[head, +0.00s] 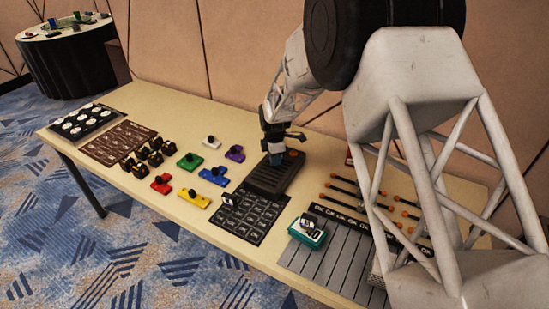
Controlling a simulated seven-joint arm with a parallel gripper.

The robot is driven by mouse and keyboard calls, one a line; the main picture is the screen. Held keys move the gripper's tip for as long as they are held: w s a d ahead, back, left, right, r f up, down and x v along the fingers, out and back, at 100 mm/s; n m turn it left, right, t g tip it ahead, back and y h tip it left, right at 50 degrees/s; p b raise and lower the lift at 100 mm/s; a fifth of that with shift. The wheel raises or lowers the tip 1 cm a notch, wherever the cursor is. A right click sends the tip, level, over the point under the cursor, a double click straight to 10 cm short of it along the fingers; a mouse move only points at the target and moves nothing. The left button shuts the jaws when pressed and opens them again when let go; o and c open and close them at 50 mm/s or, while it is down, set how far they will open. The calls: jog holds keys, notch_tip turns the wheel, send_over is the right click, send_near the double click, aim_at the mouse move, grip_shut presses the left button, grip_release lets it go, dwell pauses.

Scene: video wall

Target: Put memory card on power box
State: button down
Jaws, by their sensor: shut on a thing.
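My gripper (276,148) is at the middle back of the table, shut on a small dark blue piece, which I take to be the memory card (276,158). The fingers hide much of it. The card is at the left end of a low black box with an orange spot on its right end, which I take to be the power box (285,178). The card is over or touching the box; I cannot tell which.
The beige table (140,97) holds several coloured pieces with black knobs left of the box, including a green one (190,161). A black gridded mat (262,219) lies in front. A teal box (308,231) stands front right. Orange-tipped rods (345,196) lie right, partly behind my arm.

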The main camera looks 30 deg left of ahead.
jog(key=shift+f, duration=0.1)
jog(key=c, duration=1)
grip_release()
notch_tip(320, 180, up, 12)
jog(key=shift+r, duration=0.15)
dwell(0.6)
